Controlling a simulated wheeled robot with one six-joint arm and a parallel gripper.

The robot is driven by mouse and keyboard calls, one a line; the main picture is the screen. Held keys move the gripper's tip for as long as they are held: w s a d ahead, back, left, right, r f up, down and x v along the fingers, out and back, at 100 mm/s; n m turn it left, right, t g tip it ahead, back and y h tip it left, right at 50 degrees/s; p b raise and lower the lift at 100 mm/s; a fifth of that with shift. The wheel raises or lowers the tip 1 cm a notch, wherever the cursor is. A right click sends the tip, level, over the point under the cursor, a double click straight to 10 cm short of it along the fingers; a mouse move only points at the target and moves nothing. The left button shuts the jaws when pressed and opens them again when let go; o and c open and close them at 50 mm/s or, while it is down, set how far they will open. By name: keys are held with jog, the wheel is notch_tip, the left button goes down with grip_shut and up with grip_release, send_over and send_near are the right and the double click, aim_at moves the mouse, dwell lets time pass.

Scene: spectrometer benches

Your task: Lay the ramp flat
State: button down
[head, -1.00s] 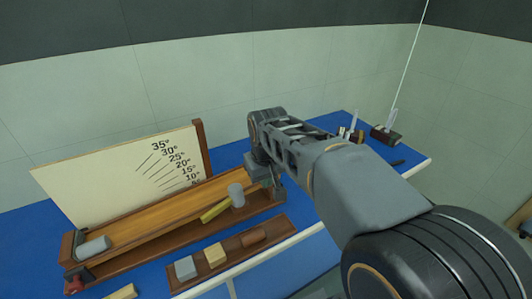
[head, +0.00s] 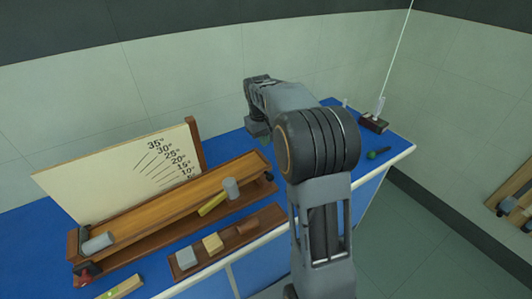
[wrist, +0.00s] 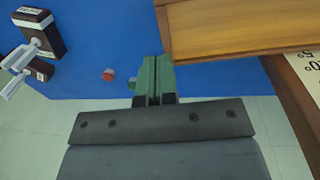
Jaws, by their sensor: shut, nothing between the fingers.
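The ramp (head: 185,200) is a long orange-brown wooden channel on a wooden base, in front of a white angle board (head: 120,175). Its right end looks raised above the base, and its angle cannot be read exactly. A grey cylinder (head: 98,243) lies at its left end; another grey cylinder (head: 231,188) and a yellow bar (head: 212,204) are by its front side. In the wrist view the ramp's end (wrist: 240,28) is at upper right. My gripper (wrist: 152,78) is shut and empty, beside and apart from that end.
A brown tray (head: 228,240) with several small blocks lies in front of the ramp. A dark stand (head: 374,122) and a green-ended tool (head: 376,153) are on the blue bench at right. A red button (wrist: 108,75) shows in the wrist view.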

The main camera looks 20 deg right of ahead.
aim_at(266, 159)
jog(key=f, duration=0.6)
jog(key=shift+d+f+p, duration=0.25)
jog(key=shift+d+p, duration=0.1)
jog(key=shift+p, duration=0.05)
jog(key=shift+f, duration=0.1)
